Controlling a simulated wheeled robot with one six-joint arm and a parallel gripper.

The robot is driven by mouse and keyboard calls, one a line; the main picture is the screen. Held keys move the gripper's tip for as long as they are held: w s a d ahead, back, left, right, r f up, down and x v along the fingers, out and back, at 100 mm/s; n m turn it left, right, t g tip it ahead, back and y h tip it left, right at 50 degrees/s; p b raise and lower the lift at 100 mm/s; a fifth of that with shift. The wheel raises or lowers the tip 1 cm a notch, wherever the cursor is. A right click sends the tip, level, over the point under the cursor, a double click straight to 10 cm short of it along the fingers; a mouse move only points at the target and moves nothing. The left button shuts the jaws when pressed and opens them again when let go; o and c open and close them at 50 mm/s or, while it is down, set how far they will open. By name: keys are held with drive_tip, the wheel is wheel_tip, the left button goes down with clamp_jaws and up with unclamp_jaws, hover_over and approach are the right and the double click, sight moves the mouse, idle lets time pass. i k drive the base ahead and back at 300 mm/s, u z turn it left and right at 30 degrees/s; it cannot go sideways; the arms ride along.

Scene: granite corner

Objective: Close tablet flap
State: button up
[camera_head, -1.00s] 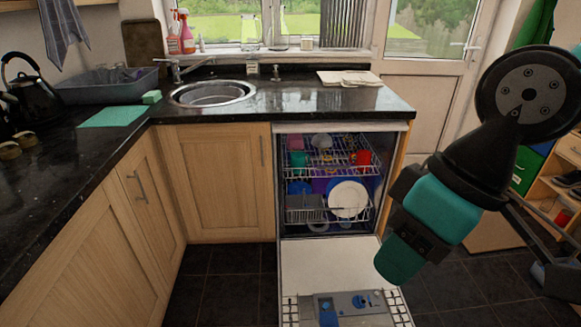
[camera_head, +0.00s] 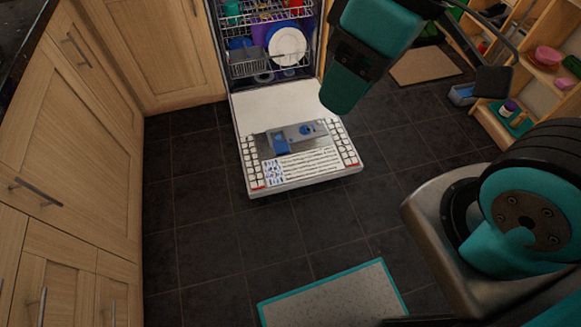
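The dishwasher door (camera_head: 290,105) lies folded down and open at the upper middle. The grey dispenser panel (camera_head: 317,141) is set in its inner face. A blue flap (camera_head: 281,146) sits at the panel's left part and appears raised open, though it is small. A round blue cap (camera_head: 307,130) is to its right. The teal and black end of my arm, with my gripper (camera_head: 345,88), hangs at the upper middle right. In the picture it overlaps the door's right edge, right of the dispenser and apparently above it. Its fingers are not clear, so I cannot tell whether it is open.
The dishwasher racks (camera_head: 262,62) hold dishes, including a white plate (camera_head: 287,46). Wooden cabinets (camera_head: 75,130) line the left. A teal-edged mat (camera_head: 335,297) lies on the dark floor (camera_head: 215,235). An open wooden shelf (camera_head: 530,85) stands at the right. Floor around the door is mostly clear.

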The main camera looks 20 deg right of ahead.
sight(281, 146)
drive_tip(key=k, duration=0.25)
drive_tip(key=u, duration=0.8)
drive_tip(key=i, duration=1.6)
drive_tip(key=z, duration=1.5)
